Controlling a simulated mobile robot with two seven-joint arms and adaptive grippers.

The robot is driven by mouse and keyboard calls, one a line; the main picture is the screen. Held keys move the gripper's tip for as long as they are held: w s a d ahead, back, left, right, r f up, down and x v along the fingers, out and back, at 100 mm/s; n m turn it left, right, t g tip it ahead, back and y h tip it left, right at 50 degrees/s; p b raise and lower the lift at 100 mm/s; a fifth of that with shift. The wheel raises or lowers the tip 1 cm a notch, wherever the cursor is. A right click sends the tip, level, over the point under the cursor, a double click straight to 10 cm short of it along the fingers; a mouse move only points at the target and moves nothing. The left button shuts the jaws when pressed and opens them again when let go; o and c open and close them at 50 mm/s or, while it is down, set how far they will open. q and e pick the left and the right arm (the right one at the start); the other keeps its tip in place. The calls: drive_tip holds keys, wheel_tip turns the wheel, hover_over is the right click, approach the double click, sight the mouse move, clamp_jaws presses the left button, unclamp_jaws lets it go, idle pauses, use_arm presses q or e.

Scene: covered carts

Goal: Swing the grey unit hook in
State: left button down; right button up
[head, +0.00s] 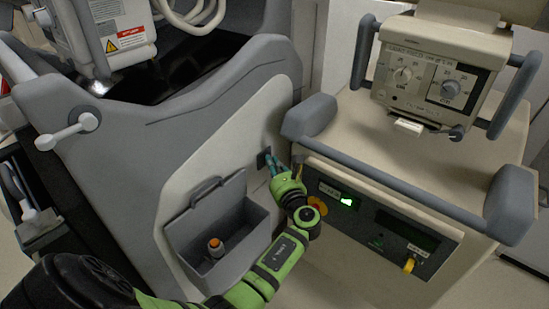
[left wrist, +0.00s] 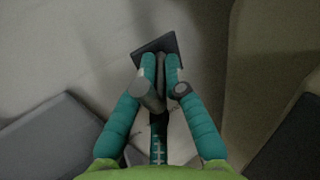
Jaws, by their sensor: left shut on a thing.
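The grey unit (head: 185,105) fills the left of the head view, with a pale side panel. Its hook (head: 262,159) sits on a small dark plate on that panel. In the left wrist view the dark mounting plate (left wrist: 154,45) lies just beyond the fingertips. My left gripper (head: 271,166) is at the hook. In the left wrist view the teal fingers (left wrist: 161,66) are shut on the grey hook part between them, which they mostly cover. How far the hook stands out from the plate is hard to tell. My right gripper is not in view.
An open grey bin (head: 217,232) with an orange-topped object (head: 215,246) hangs below the hook. The beige cart (head: 390,195) stands close on the right, with a grey rail and control panel, leaving a narrow gap for my left arm.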

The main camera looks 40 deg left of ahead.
use_arm(q)
drive_tip(key=shift+s+a+r+t+p, duration=0.1)
drive_tip(key=shift+r+t+p, duration=0.2)
drive_tip(key=shift+p, duration=0.05)
drive_tip(key=shift+s+a+m+t+h+p, duration=0.1)
drive_tip(key=shift+s+m+t+h+p, duration=0.05)
drive_tip(key=shift+m+t+h+p, duration=0.45)
drive_tip(key=shift+s+a+m+t+h+p, duration=0.1)
drive_tip(key=shift+s+m+t+h+p, duration=0.05)
drive_tip(key=shift+m+t+h+p, duration=0.45)
drive_tip(key=shift+s+a+f+m+t+h+p, duration=0.1)
drive_tip(key=shift+s+a+m+t+h+p, duration=0.15)
drive_tip(key=shift+m+t+h+p, duration=0.55)
drive_tip(key=shift+s+a+m+t+h, duration=0.1)
drive_tip(key=shift+a+m+t+h, duration=0.1)
drive_tip(key=shift+m+t+h, duration=0.35)
drive_tip(key=shift+a+m+t+h, duration=0.15)
drive_tip(key=shift+m+h, duration=0.2)
drive_tip(key=shift+h, duration=0.5)
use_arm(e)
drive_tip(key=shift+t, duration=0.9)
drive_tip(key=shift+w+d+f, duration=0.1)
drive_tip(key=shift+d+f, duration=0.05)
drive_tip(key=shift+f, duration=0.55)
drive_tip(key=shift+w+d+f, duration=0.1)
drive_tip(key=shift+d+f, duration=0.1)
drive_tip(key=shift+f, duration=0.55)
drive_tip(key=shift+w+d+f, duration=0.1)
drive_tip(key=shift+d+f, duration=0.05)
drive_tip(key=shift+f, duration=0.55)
